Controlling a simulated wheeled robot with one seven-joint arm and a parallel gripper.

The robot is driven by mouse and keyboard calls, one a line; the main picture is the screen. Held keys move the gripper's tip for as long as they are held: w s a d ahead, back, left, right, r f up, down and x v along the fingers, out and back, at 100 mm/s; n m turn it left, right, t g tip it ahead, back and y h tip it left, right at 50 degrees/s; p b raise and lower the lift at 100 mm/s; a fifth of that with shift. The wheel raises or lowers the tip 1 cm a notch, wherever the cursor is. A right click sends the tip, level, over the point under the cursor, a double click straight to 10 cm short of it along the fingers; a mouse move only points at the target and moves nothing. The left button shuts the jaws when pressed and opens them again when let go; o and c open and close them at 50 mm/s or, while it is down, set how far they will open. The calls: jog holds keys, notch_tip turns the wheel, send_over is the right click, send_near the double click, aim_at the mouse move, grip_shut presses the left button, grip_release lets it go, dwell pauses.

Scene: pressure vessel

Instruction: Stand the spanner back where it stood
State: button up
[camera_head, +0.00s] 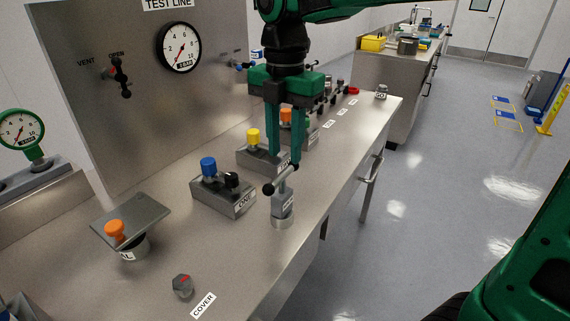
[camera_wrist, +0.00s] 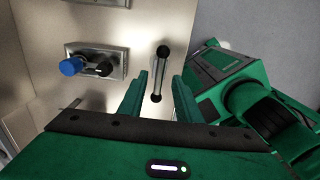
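The spanner (camera_head: 283,198) appears to be the grey upright piece with a cross bar and black ball ends. It stands upright on a round base at the bench's front edge, with a label on its body that I cannot read. My gripper (camera_head: 285,162) is above it, pointing down, with its fingers apart and empty. In the wrist view the spanner's bar (camera_wrist: 159,75) shows between the open fingertips (camera_wrist: 159,85), with a gap on each side. I cannot tell whether the fingertips are level with the bar.
A block with a blue knob (camera_head: 208,167) and a black knob stands left of the spanner. A yellow-knobbed block (camera_head: 253,139) is behind. An orange-knobbed pot with a flat plate (camera_head: 130,220) and a hex knob (camera_head: 182,286) are nearer. The steel bench (camera_head: 225,250) has bare room between them.

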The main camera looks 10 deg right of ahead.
jog(key=shift+r, duration=2.2)
jog(key=s+d+f+m, duration=0.4)
jog(key=d+m, duration=0.5)
jog(key=d, duration=0.1)
jog(key=s+d+f+m, duration=0.3)
jog(key=d+f+m, duration=0.1)
jog(key=d+m, duration=0.55)
jog(key=s+d+f+m, duration=0.4)
jog(key=s+d+m, duration=0.1)
jog(key=s+m, duration=0.2)
jog(key=s+d+f+m, duration=0.5)
jog(key=s+m, duration=0.2)
jog(key=m, duration=0.1)
jog(key=shift+f, duration=0.3)
jog(key=shift+w, duration=0.1)
